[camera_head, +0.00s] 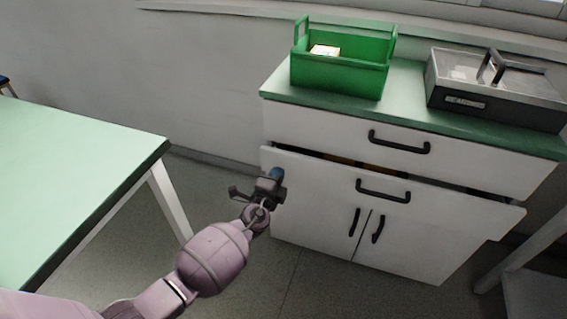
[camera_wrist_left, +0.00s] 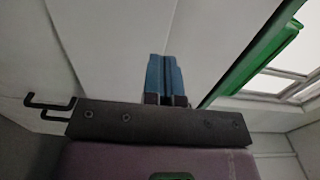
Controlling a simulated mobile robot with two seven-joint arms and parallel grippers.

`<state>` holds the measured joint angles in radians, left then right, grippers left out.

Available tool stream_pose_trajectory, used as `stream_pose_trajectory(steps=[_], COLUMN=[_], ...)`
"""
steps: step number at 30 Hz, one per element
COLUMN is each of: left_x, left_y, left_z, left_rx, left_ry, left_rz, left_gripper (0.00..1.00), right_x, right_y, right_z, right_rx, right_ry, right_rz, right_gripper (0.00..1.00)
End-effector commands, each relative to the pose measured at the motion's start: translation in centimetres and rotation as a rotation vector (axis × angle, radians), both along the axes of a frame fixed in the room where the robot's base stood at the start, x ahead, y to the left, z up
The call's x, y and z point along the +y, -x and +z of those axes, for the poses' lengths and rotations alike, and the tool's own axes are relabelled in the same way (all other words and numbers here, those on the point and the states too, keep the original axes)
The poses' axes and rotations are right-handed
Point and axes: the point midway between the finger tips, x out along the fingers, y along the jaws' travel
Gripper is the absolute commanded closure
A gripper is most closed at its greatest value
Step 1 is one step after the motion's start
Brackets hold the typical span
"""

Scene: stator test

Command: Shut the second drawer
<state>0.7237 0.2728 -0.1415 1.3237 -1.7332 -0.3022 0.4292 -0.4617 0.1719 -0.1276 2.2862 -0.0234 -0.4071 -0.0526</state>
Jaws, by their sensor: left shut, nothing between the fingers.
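The second drawer (camera_head: 320,172) is the white front below the top drawer of the cabinet. It stands partly pulled out, with a dark gap above its front edge and some brown contents showing inside. Its black bar handle (camera_head: 383,190) is at the middle of the front. My left gripper (camera_head: 277,174) is at the left end of this drawer front, left of the handle. Its blue fingertips (camera_wrist_left: 165,78) are shut together and empty in the left wrist view, against a white panel. I cannot tell whether they touch the front. My right gripper is not in view.
The top drawer (camera_head: 330,128) looks closed. Cupboard doors (camera_head: 335,228) are below. A green tote (camera_head: 338,77) and a grey toolbox (camera_head: 500,95) stand on the green worktop (camera_head: 410,112). A green table (camera_head: 70,170) is at the left, with open floor between it and the cabinet.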

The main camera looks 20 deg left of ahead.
Motion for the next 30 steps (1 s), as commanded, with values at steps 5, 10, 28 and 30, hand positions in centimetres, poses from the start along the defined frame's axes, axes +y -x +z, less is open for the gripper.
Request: stream_pose_trajectory(steps=[5,10,28,30], left_x=[0.0,0.0,0.1,0.0], left_y=[-2.6,-4.3,-5.4,-5.9], left_z=[-0.3,-0.2,-0.1,-0.3], left_rx=[0.003,0.003,0.001,0.003], left_ry=[-0.001,-0.001,0.000,0.000], left_rz=[0.001,0.001,0.001,0.001], left_gripper=[1.00,1.00,1.00,1.00], right_x=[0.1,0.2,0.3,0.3], right_y=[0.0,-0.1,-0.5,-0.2], right_z=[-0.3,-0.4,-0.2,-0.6], right_rx=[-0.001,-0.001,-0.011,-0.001], right_ry=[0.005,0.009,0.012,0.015], right_rz=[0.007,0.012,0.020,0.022], right_gripper=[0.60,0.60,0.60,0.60])
